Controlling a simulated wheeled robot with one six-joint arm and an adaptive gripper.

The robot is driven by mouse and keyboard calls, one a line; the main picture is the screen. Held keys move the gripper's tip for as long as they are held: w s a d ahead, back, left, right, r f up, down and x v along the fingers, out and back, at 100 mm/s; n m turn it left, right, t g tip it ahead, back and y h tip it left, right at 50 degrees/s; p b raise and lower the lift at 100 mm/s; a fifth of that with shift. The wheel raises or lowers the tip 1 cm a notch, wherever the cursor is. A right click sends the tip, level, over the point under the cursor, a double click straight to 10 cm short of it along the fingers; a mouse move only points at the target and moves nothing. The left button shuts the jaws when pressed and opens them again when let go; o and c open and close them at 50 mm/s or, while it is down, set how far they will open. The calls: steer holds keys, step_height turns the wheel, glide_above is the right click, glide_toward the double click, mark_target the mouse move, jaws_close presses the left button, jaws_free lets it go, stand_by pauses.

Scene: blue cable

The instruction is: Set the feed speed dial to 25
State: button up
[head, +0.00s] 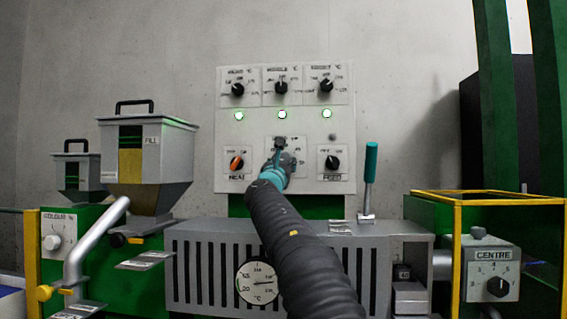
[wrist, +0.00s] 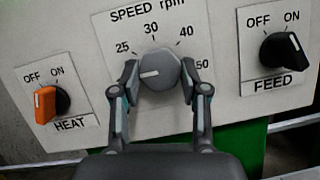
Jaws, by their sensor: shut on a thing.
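The speed dial (wrist: 160,70) is a round grey knob with a white pointer line, under the label "SPEED rpm" in the wrist view. Marks 25, 30, 40 and 50 show around it. Its pointer points left, a little below the 25 mark. My gripper (wrist: 159,78) has one finger on each side of the knob and is shut on it. In the head view my gripper (head: 283,160) reaches the lower middle of the panel (head: 222,130) and hides most of the dial.
The orange HEAT switch (wrist: 46,104) sits left of the dial, and the black FEED switch (wrist: 283,50) sits right. Three temperature knobs and green lamps are above. A green-handled lever (head: 370,165) stands right of the panel. A grey hopper (head: 147,150) stands left.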

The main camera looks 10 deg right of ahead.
steer(key=m+h, duration=0.1)
steer(key=m, duration=0.1)
steer(key=m+g+h+p, duration=0.1)
steer(key=m, duration=0.1)
steer(key=m+g+h+p, duration=0.1)
steer(key=m, duration=0.2)
steer(key=shift+w+a+r, duration=0.1)
steer(key=shift+a+r, duration=0.15)
steer(key=shift+m+g+h+p, duration=0.3)
steer(key=shift+m+g+p, duration=0.6)
steer(key=shift+m, duration=0.7)
steer(key=shift+f+m, duration=0.1)
steer(key=shift+m, duration=0.2)
steer(key=o, duration=1.2)
steer(key=shift+c, duration=0.2)
steer(key=shift+a, duration=0.1)
steer(key=v, duration=1.2)
